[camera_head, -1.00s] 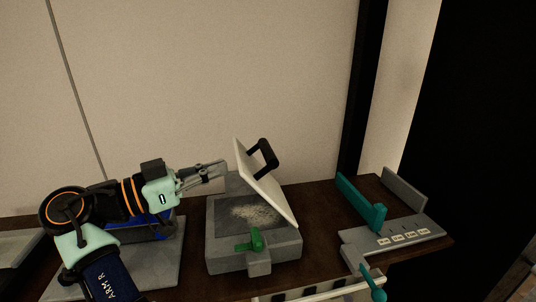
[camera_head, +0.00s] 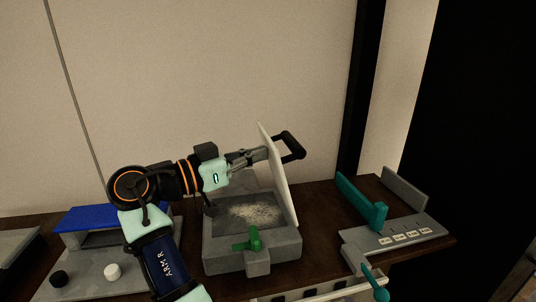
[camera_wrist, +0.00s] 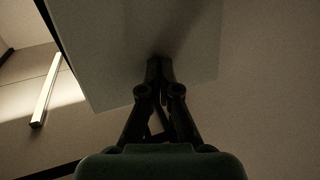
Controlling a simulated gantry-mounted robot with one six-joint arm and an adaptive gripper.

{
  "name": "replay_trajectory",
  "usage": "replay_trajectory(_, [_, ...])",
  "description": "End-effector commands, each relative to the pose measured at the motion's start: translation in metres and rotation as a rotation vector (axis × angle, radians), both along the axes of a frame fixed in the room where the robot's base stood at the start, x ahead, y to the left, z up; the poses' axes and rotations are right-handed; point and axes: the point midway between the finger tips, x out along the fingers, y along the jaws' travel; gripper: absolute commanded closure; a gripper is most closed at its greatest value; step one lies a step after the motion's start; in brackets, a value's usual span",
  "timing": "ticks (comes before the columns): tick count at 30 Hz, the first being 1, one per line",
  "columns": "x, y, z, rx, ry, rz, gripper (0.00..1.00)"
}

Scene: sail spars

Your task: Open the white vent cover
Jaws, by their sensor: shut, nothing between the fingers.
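The white vent cover (camera_head: 281,180) stands nearly upright on the right side of the grey box (camera_head: 225,258), with its black handle (camera_head: 292,145) on the far right face. The box is open on top and shows a pale speckled patch inside. My gripper (camera_head: 265,153) is shut and empty, its fingertips at the left, inner face of the cover near its upper part. In the wrist view, the closed fingertips (camera_wrist: 160,62) meet or nearly meet the cover's pale underside (camera_wrist: 120,45). A green latch (camera_head: 254,239) sits at the box front.
A grey fixture with a teal bar (camera_head: 362,203) and small labels stands to the right. A blue-topped stand (camera_head: 98,217) with a black knob (camera_head: 59,279) and a white knob (camera_head: 112,271) lies left. A wall rises behind the dark table.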

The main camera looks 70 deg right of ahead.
Motion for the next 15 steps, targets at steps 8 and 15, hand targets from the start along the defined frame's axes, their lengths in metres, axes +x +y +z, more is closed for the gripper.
replay_trajectory(8, [-0.016, -0.012, -0.005, 0.001, -0.001, -0.001, 1.0])
replay_trajectory(15, [-0.018, -0.011, -0.003, 0.002, 0.001, 0.002, 1.0])
